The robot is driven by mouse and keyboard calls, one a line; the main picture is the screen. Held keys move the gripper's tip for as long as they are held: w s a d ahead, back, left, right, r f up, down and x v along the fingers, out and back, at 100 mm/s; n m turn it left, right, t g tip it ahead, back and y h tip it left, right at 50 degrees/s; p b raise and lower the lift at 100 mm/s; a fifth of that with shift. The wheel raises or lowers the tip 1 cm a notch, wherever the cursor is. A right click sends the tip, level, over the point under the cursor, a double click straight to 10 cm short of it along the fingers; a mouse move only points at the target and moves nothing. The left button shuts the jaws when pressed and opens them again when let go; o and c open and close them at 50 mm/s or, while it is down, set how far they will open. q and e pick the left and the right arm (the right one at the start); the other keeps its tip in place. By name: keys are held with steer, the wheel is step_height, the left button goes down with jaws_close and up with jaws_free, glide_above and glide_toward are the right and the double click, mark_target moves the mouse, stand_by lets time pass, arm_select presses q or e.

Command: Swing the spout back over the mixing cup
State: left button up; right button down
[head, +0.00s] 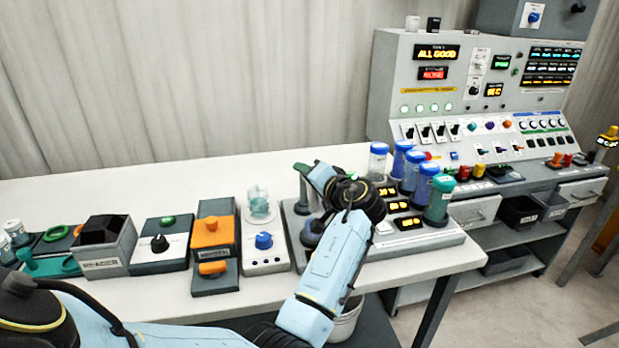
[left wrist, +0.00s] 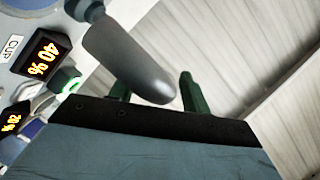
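The grey spout (left wrist: 128,58), with a rounded end, crosses the left wrist view from the top. My left gripper (left wrist: 155,90) has two dark green fingers set apart, and the spout's end shows between them; I cannot tell whether they touch it. In the head view my left gripper (head: 324,180) is over the left part of the dispenser station (head: 432,238), and the wrist hides most of the spout there. I cannot make out the mixing cup for sure. A CUP display reading 40% (left wrist: 42,58) is beside the spout. My right gripper is not in view.
Several capped tubes (head: 420,190) stand at the back and right of the station, close to my wrist. A white box with a blue knob (head: 264,241) and an orange-topped unit (head: 213,232) stand to the left. A control panel (head: 480,95) is behind right. The table's back is clear.

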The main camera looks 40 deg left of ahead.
arm_select(q)
steer(key=v, duration=1.3)
steer(key=shift+d, duration=0.2)
steer(key=shift+s, duration=0.1)
